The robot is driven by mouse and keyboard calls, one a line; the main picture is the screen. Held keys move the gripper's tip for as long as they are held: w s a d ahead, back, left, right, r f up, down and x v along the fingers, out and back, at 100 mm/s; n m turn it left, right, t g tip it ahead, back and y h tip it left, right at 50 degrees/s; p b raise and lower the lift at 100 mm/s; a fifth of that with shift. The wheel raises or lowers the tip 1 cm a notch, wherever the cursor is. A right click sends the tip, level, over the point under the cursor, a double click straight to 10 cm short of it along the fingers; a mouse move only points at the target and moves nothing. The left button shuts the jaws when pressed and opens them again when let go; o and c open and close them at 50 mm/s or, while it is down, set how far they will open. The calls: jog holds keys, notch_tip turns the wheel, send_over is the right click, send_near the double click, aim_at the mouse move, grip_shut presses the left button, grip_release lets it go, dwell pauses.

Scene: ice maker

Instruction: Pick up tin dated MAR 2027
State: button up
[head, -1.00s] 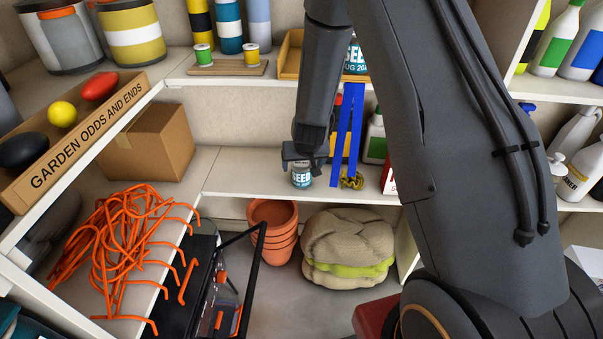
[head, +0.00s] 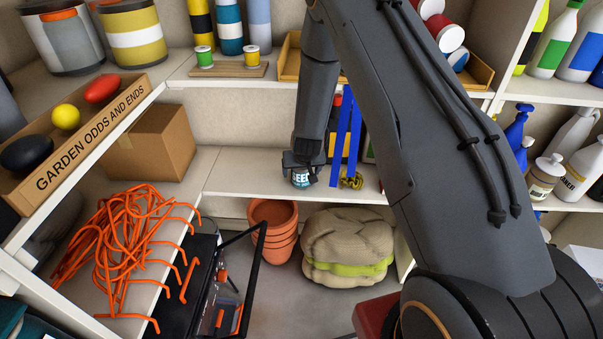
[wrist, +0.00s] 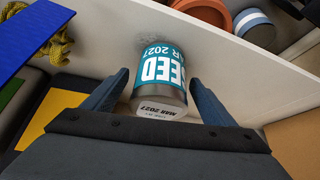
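The tin dated MAR 2027 (wrist: 160,78) is silver with a teal SEED label. In the wrist view the date shows on its end and partly on its side. In the head view the tin (head: 300,178) is on the middle shelf, its upper part covered by my gripper (head: 303,163). In the wrist view my gripper (wrist: 158,90) is open, with one finger on each side of the tin. Narrow gaps seem to show between the fingers and the tin.
A blue strip (head: 346,140) and a yellow coiled item (head: 351,180) are just right of the tin. Terracotta pots (head: 274,228) and a folded sack (head: 347,247) are below the shelf. The shelf left of the tin is clear up to a cardboard box (head: 148,142).

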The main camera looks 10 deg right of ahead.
jog(key=c, duration=1.3)
jog(key=shift+r, duration=0.15)
